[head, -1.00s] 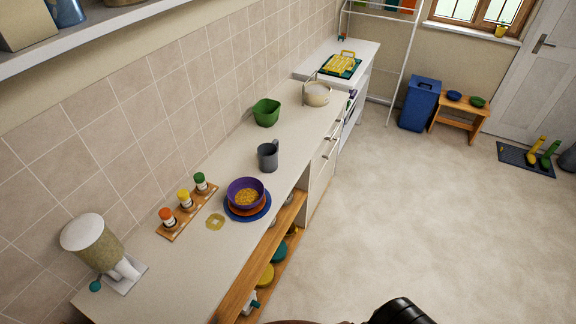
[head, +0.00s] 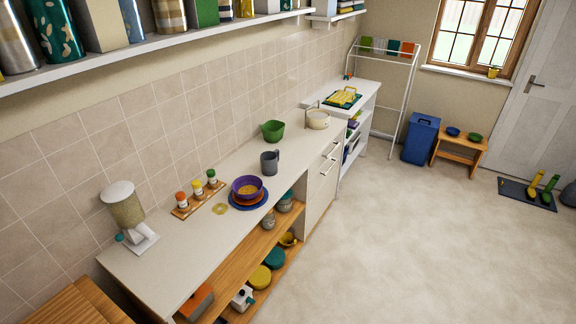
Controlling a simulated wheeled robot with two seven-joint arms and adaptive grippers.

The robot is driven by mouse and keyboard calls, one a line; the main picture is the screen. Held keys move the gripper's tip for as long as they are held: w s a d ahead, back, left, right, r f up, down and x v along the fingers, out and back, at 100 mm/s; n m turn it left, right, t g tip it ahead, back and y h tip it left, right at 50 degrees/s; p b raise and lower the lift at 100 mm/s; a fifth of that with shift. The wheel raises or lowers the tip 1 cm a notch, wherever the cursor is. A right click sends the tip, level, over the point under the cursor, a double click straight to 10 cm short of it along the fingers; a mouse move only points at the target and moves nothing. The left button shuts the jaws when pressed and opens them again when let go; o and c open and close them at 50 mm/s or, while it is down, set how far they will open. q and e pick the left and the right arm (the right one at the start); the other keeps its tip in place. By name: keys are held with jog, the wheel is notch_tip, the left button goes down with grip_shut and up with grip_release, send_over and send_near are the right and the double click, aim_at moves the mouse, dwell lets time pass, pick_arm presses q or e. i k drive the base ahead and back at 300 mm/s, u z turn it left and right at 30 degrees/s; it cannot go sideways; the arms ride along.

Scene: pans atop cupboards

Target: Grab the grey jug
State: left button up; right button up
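The grey jug (head: 270,163) stands upright on the white countertop (head: 172,252), near the middle of its length. Its handle shows at the upper right side of the jug. A green bowl (head: 272,131) is behind it, and a purple bowl (head: 246,187) on stacked plates is in front of it to the left. Neither of my grippers shows in the head view, and nothing touches the jug.
A spice rack (head: 198,198) and a dispenser (head: 126,209) stand along the wall side. A pot (head: 317,119) is at the far end. An upper shelf (head: 160,45) holds several containers. The floor (head: 390,240) to the right is clear.

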aim_at(272, 161)
jog(key=z, duration=0.65)
jog(key=i, duration=0.85)
jog(key=z, duration=0.55)
jog(key=i, duration=0.75)
jog(key=u, duration=0.25)
